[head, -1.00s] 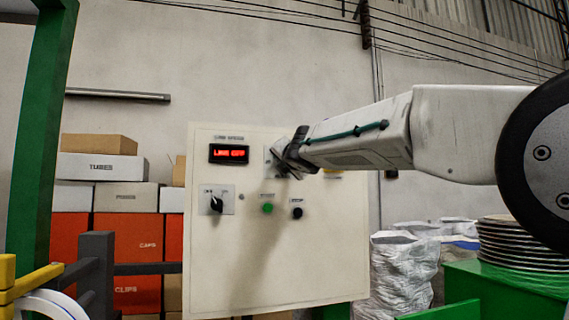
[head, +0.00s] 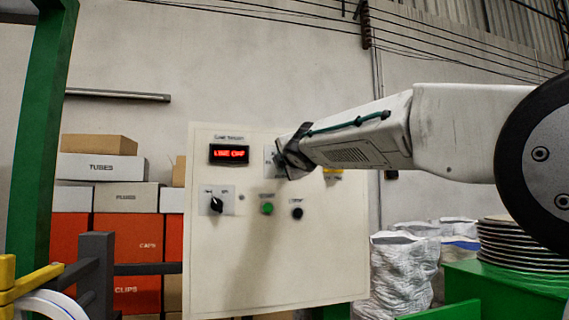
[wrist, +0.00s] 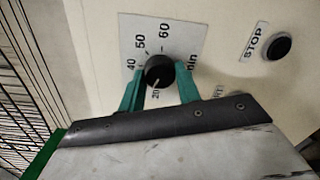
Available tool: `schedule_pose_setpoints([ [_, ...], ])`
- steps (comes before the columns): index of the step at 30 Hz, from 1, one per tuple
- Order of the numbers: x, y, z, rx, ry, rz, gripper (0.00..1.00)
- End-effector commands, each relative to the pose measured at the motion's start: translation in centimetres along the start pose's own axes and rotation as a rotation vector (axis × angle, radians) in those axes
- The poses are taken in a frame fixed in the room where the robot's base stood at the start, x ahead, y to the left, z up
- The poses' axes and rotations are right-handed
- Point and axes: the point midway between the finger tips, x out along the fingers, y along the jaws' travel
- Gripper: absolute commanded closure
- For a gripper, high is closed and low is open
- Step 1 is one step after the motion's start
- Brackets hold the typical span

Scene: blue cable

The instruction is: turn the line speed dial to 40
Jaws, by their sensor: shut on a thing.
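The line speed dial is a black knob (wrist: 159,71) on a pale scale plate (wrist: 190,36) in the wrist view. Figures 20, 40, 50 and 60 are readable around it. A small pale mark on the knob points toward the side of the 20; its exact reading is hard to tell. My gripper (wrist: 160,88) has its two teal fingers on either side of the knob, shut on it. In the head view my gripper (head: 288,160) is against the panel's upper right and hides the dial. The red display (head: 229,154) appears to read LINE OFF.
The cream control panel (head: 240,270) also carries a black selector switch (head: 216,204), a green button (head: 267,208) and a black stop button (head: 297,213), which shows close by in the wrist view (wrist: 279,46). Stacked boxes (head: 100,167) stand behind left, white sacks (head: 402,270) right.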

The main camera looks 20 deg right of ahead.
Motion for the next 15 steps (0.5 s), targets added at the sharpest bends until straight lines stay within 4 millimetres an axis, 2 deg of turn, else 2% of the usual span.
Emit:
schedule_pose_setpoints([
  [15,0.04,0.04,0.09,0.492,0.021,-0.024,0.90],
])
